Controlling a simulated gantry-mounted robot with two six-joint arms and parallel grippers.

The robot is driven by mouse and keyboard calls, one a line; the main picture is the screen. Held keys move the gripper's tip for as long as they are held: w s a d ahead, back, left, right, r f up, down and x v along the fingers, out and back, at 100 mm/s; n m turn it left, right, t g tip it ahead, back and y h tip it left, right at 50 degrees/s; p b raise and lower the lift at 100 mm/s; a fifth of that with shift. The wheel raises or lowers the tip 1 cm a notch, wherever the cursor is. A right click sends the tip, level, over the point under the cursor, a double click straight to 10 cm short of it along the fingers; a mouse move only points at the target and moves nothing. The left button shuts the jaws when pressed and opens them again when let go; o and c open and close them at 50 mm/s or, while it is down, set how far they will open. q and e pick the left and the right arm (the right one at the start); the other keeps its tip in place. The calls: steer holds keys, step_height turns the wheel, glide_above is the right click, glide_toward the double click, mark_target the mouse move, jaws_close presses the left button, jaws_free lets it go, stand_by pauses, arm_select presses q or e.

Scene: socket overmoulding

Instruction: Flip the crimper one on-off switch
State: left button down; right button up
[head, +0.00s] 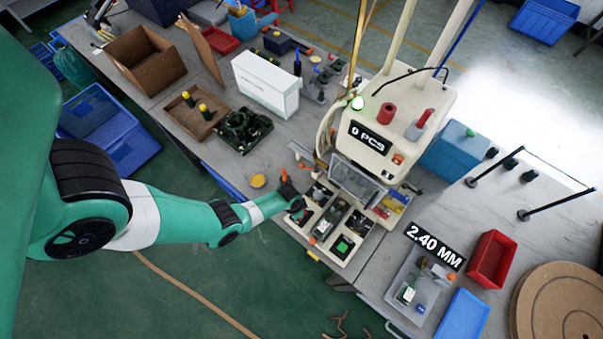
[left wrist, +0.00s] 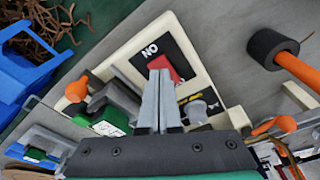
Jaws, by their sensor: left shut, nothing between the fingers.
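The crimper (head: 415,100) is a cream machine with a black "0 PCS" display, near the middle of the head view. In the left wrist view a red switch (left wrist: 177,66) sits on a black plate marked "NO" (left wrist: 152,50), set in a cream panel (left wrist: 192,40). My left gripper (left wrist: 160,73) is shut and empty. Its fingertips overlap the lower left of the red switch; I cannot tell whether they touch it. In the head view my left gripper (head: 299,208) is at the left end of the trays before the crimper. My right gripper is not in view.
In the head view a white box (head: 265,85) and a green parts tray (head: 243,132) lie behind my arm. A red bin (head: 492,260) is at right.

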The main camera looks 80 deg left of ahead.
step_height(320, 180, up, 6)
steer(key=p, duration=0.5)
stand_by(0.5)
